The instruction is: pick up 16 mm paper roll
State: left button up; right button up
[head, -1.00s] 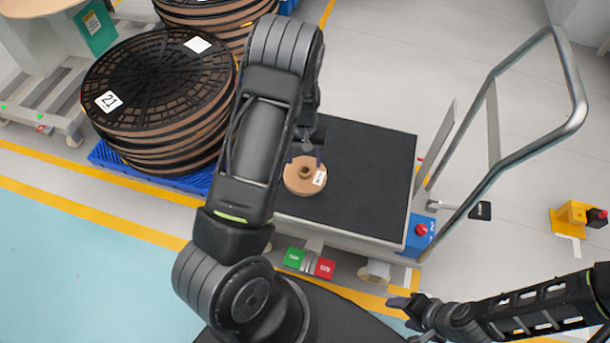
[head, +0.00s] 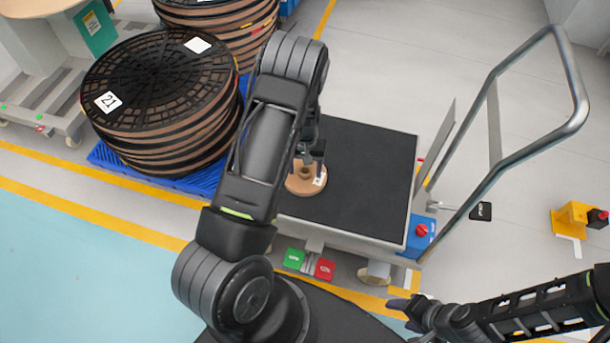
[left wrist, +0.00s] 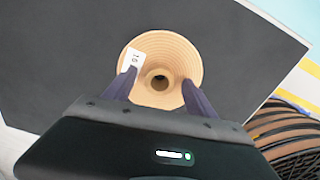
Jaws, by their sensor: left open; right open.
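The 16 mm paper roll (head: 305,181) is a tan disc with a raised hub and a white label, lying flat on the black cart top. In the left wrist view the roll (left wrist: 178,50) shows a label reading 16, and its hub with a dark hole sits between my fingers. My left gripper (head: 309,157) is open, pointing down over the roll; in the left wrist view its fingertips (left wrist: 158,80) stand on either side of the hub. I cannot tell whether they touch it. My right gripper (head: 402,310) is open and empty at the lower right, away from the cart.
The cart top (head: 365,185) is otherwise bare, with a metal handle (head: 575,90) on its right. Stacked dark reels (head: 160,90), labelled 21, stand on a blue pallet (head: 190,182) at left. Green (head: 294,258) and red (head: 325,268) pedals sit at the cart's front.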

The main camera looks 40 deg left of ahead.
dwell(0.3)
pick_arm(q)
grip_shut()
dwell(0.6)
